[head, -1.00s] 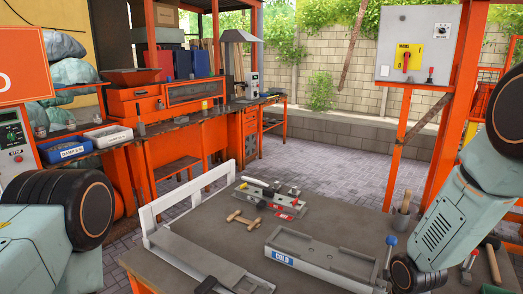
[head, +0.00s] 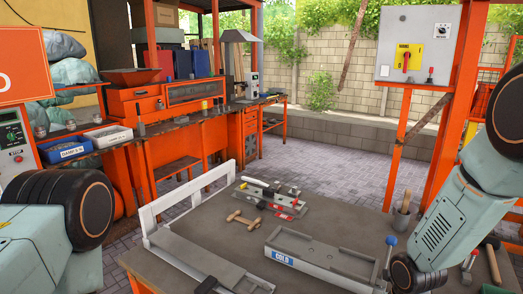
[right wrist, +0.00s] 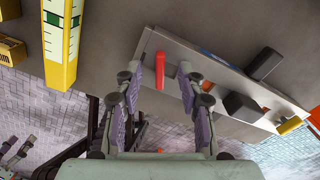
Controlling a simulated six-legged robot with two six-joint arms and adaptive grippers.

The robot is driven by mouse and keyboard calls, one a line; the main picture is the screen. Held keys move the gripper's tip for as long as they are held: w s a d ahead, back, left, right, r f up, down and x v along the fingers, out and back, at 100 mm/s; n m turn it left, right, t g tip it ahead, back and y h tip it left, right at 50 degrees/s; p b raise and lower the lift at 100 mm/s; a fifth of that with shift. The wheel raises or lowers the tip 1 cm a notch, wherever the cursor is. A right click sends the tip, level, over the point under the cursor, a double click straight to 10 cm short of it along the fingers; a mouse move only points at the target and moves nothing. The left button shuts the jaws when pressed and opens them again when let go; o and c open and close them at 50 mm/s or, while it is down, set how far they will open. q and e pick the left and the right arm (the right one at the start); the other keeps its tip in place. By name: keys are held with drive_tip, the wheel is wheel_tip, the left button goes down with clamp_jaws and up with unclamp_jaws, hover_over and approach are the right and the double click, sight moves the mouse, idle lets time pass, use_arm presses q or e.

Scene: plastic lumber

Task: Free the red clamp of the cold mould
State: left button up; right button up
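The cold mould (head: 325,262), a long grey block with a blue COLD label, lies on the workbench in the head view. No red clamp can be made out on its visible part there. Contact cannot be told. In the head view my right gripper is hidden or out of frame, and my left gripper is not seen.
A grey tray-like frame (head: 200,258) with an upright white rail stands on the bench (head: 240,238) at left. A wooden piece (head: 244,219) and metal tools with red parts (head: 272,197) lie behind the mould. A blue-knobbed lever (head: 391,241) stands at its right.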

drive_tip(key=shift+r, duration=0.1)
wheel_tip(320, 180, up, 7)
drive_tip(key=p, duration=0.7)
drive_tip(key=shift+s, duration=0.1)
